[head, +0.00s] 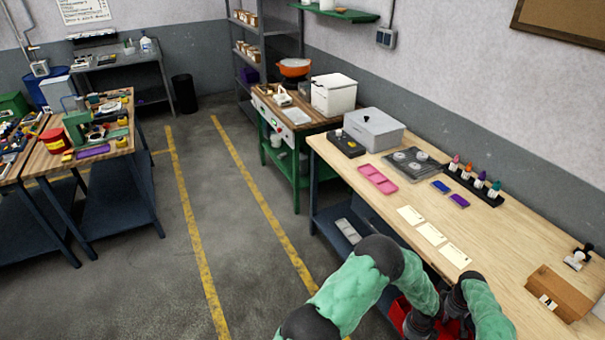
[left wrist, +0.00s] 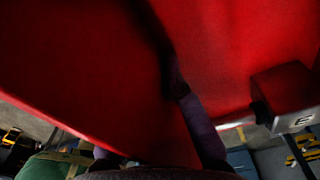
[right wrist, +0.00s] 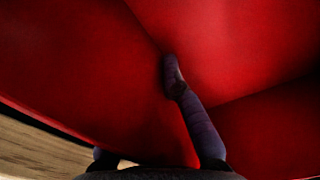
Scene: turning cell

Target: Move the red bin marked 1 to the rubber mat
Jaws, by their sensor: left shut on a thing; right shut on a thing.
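The red bin (head: 398,312) is low at the bottom of the head view, beside the front edge of the wooden bench, mostly hidden by my arms. Its red walls fill the left wrist view (left wrist: 80,70) and the right wrist view (right wrist: 70,60). My left gripper (head: 422,326) is shut on the bin, with a finger against its wall in the left wrist view. My right gripper (head: 458,302) is also shut on the bin. No number 1 is readable on it. I cannot pick out a rubber mat.
The bench (head: 500,235) holds white cards (head: 431,233), a pink tray (head: 377,179), a grey box (head: 374,129), bottles (head: 467,171) and a brown block marked A (head: 560,292). A yellow-lined floor aisle (head: 215,220) lies open at the left. A green-legged table (head: 294,148) stands beyond.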

